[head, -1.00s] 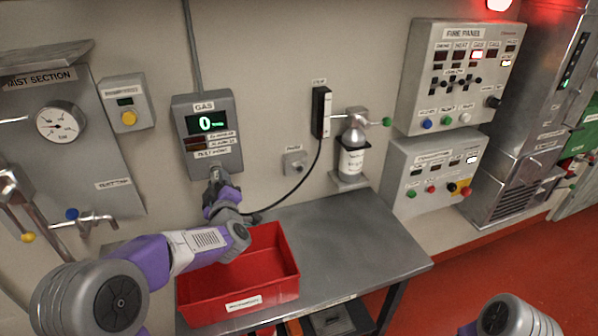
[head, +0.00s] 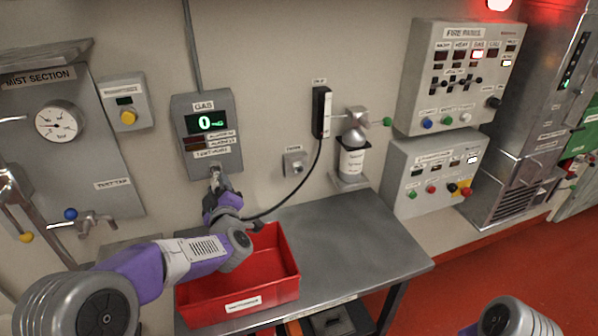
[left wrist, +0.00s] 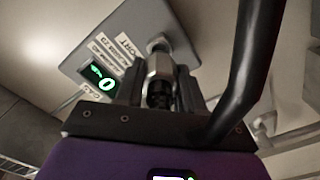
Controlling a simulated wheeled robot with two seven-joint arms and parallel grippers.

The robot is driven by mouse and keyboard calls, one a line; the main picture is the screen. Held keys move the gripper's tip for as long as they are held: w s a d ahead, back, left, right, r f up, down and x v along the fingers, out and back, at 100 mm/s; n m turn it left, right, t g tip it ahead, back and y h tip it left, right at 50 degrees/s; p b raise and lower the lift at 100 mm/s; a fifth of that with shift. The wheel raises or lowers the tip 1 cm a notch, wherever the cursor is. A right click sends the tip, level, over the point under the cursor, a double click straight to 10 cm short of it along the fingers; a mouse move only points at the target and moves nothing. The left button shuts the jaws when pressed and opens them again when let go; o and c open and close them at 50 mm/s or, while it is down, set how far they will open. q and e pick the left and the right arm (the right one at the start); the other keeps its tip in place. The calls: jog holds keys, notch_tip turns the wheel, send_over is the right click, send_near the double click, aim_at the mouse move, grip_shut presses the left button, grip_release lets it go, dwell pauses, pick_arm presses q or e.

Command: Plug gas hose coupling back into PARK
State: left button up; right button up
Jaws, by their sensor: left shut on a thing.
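The gas detector box (head: 208,160) hangs on the wall with its test port on its underside. My left gripper (head: 218,182) is just below that port, shut on the hose coupling (left wrist: 160,90), which is mostly hidden in the head view. In the left wrist view the metal coupling sits between the fingers, in line with the port (left wrist: 157,45). I cannot tell whether they still touch. The black hose (head: 305,180) runs from the gripper up to the wall holder. The PARK socket (head: 295,163) is on the wall to the right and looks empty. My right gripper is out of view.
A red tray (head: 282,290) stands on the grey metal bench (head: 365,245) below my left arm. A gas bottle (head: 352,160) on a wall bracket stands right of PARK. The bench's right half is clear.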

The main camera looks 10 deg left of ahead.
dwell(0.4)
pick_arm(q)
jog(key=shift+b+v, duration=0.4)
jog(key=shift+v, duration=2.05)
